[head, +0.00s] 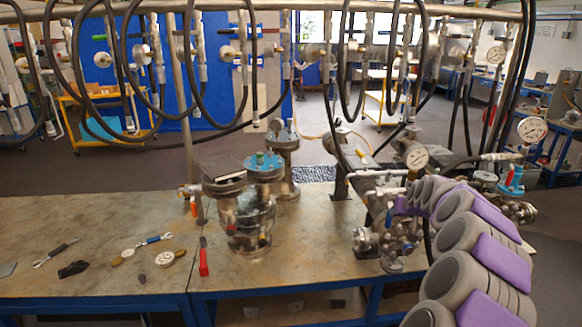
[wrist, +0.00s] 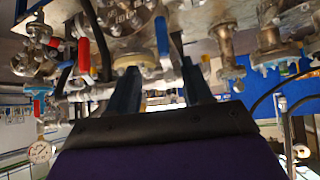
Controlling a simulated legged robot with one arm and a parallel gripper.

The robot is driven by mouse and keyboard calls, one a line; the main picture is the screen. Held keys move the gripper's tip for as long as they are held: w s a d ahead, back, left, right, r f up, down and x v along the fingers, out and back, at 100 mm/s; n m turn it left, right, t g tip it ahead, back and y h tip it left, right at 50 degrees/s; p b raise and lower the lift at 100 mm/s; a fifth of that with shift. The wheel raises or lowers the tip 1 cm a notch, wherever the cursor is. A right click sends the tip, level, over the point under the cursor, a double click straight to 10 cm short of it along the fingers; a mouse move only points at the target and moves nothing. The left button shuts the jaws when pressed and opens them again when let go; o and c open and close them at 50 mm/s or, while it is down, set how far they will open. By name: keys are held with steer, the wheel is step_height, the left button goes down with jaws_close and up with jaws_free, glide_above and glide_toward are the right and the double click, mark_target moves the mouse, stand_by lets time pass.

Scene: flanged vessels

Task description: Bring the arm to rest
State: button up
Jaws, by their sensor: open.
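My arm (head: 460,235) shows in the head view, grey and purple, curving up from the lower right to the pipework at the right end of the bench. In that view the gripper end is hard to make out among the valves and gauges. In the wrist view my gripper (wrist: 160,84) has two dark fingers standing apart with nothing held between them. Pipes and fittings show behind the fingers; I cannot tell whether the fingers touch any. A red handle (wrist: 83,57) and a blue handle (wrist: 162,38) show close to the fingers.
A flanged vessel (head: 241,222) stands mid-bench with a blue-topped flange (head: 264,163) by it. Hand tools, including a red-handled one (head: 203,257), lie on the bench (head: 130,215). Gauges (head: 416,157) rise near my arm. Black hoses (head: 75,90) hang from an overhead pipe.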

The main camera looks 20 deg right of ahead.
steer(key=shift+a, duration=0.1)
steer(key=s+a+r+n+g+y, duration=0.1)
steer(key=a+r+y, duration=0.1)
steer(key=a, duration=0.9)
steer(key=a+r+n+y, duration=0.1)
steer(key=a+n+y, duration=0.1)
steer(key=a, duration=0.8)
steer(key=s+a+n+g+y, duration=0.1)
steer(key=s+a, duration=0.4)
steer(key=a, duration=0.2)
steer(key=s+a+g, duration=0.1)
steer(key=s+a, duration=0.3)
steer(key=a, duration=0.3)
steer(key=s+a+f+g, duration=0.1)
steer(key=s+a+g, duration=0.1)
steer(key=s, duration=0.8)
steer(key=s+a+f+g, duration=0.2)
steer(key=s+a, duration=0.3)
steer(key=s, duration=0.6)
steer(key=s+a+f+g+h, duration=0.1)
steer(key=s+a+f+g, duration=0.1)
steer(key=s, duration=0.9)
steer(key=shift+s+a+n+g, duration=0.15)
steer(key=shift+a+n+g, duration=0.25)
steer(key=shift+a, duration=0.25)
